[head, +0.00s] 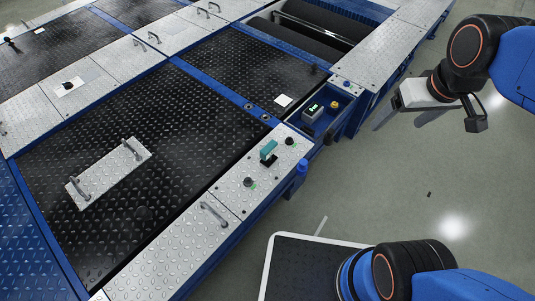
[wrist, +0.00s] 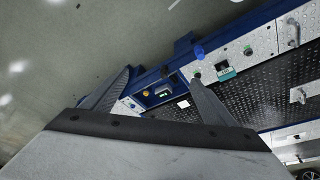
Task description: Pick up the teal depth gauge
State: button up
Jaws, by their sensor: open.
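The teal depth gauge (head: 268,149) sits on the silver tread-plate edge panel of the roller tester, between two dark round knobs. It also shows in the wrist view (wrist: 226,73), right of the finger on that side. My gripper (head: 398,125) is open and empty, out over the floor to the right of the tester and apart from the gauge. In the wrist view my gripper (wrist: 160,77) has its two fingers spread, with the tester's blue edge seen beyond them.
A blue recess holds a box with a green display (head: 312,113) and a yellow knob (head: 334,105). A blue post (head: 300,168) stands at the panel's edge. A handle (head: 214,214) rises from the panel nearer me. Open rollers (head: 300,40) lie at the back.

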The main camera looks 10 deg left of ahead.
jog(key=w+a+f+n+g, duration=0.1)
jog(key=w+a+f+n, duration=0.1)
jog(key=w+a, duration=0.4)
jog(key=n+g, duration=0.3)
jog(key=n, duration=0.4)
send_over(268, 147)
notch_tip(268, 147, down, 14)
jog(key=shift+h, duration=0.4)
notch_tip(268, 147, down, 12)
jog(key=shift+w+a+r, duration=0.1)
jog(key=shift+d+f, duration=0.15)
jog(key=shift+f, duration=1.2)
jog(key=shift+d+f, duration=0.1)
jog(key=shift+f, duration=1.25)
jog(key=c, duration=1.4)
